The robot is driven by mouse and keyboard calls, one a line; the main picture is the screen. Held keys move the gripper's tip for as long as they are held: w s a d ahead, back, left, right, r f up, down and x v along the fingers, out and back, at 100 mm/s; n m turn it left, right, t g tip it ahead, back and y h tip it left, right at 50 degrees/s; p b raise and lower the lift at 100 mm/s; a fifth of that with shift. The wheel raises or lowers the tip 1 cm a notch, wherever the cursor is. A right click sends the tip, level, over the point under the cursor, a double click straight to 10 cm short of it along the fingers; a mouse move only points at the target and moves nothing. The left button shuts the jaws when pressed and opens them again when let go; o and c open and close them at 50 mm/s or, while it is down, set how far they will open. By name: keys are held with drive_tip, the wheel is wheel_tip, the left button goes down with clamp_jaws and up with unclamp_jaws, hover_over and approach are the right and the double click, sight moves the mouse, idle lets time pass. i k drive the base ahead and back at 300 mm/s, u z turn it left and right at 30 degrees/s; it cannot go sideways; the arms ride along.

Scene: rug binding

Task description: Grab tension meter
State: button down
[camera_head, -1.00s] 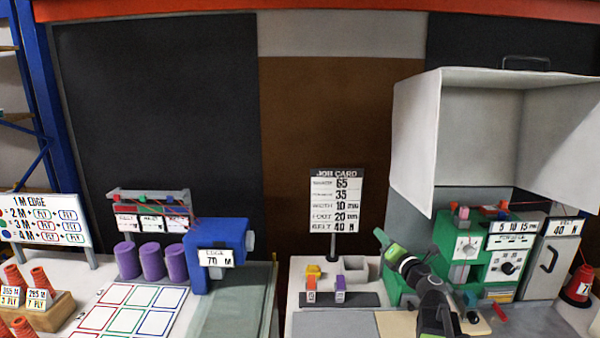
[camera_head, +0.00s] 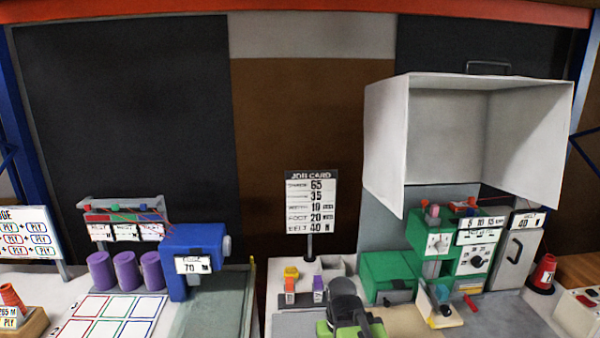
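No object in view is clearly marked as the tension meter, so I cannot tell which it is. A blue device (camera_head: 192,250) labelled "70 N" stands on the left bench. A grey box (camera_head: 515,255) labelled "40 N" stands at the right. A small orange-topped piece (camera_head: 290,284) and a purple-topped piece (camera_head: 318,288), both tagged, stand in front of the job card. My gripper (camera_head: 350,327) is at the bottom centre, dark and green, just right of these pieces. Its fingertips are not clear, and I see nothing held.
The job card (camera_head: 311,205) stands on a post behind the small pieces. A green machine (camera_head: 437,240) with dials, a low green box (camera_head: 388,277) and a raised grey hood (camera_head: 470,140) are at the right. A gap separates the two benches. Purple spools (camera_head: 126,270) stand at the left.

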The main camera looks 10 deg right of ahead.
sight(462, 205)
drive_tip(key=z, duration=0.05)
drive_tip(key=k, duration=0.1)
drive_tip(key=u, duration=3.15)
drive_tip(key=k, duration=1.6)
drive_tip(key=z, duration=2.05)
drive_tip(key=i, duration=0.55)
drive_tip(key=u, duration=0.15)
